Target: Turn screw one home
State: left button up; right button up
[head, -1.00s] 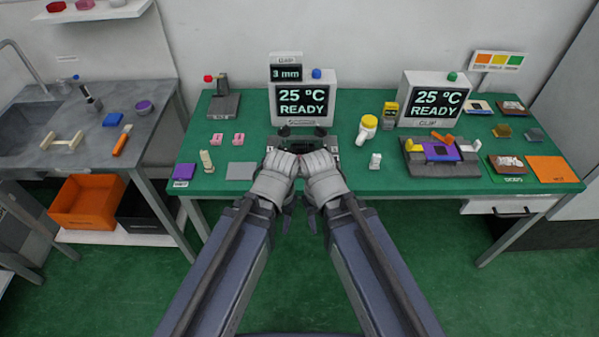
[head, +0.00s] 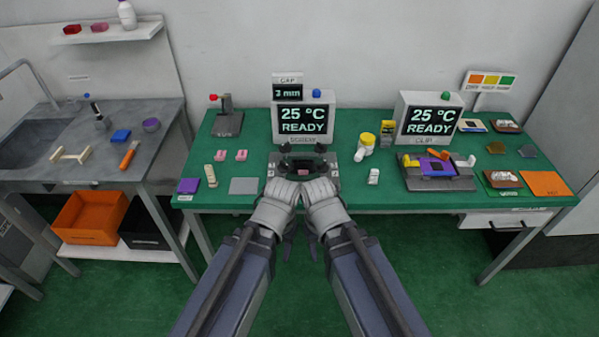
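The dark fixture (head: 331,168) stands at the front middle of the green table, below a monitor (head: 303,122) reading "25 °C READY". It has raised dark parts on both sides and a small pink piece near its middle. I cannot make out screw one or any other screw at this size. My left gripper (head: 289,186) and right gripper (head: 317,184) are side by side at the fixture's near edge and cover part of it. Their fingertips are hidden behind the gripper bodies, so I cannot tell whether they are open or touch anything.
A small display (head: 287,92) reads "3 mm". A yellow-capped bottle (head: 365,144), a white piece (head: 374,176) and a second fixture (head: 440,176) stand right. A sink counter (head: 160,115) is far left.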

aim_at(286, 148)
jog(key=i+l, duration=0.35)
jog(key=i, duration=0.15)
jog(key=i+l, duration=0.35)
jog(key=i, duration=0.15)
jog(key=j+u, duration=0.05)
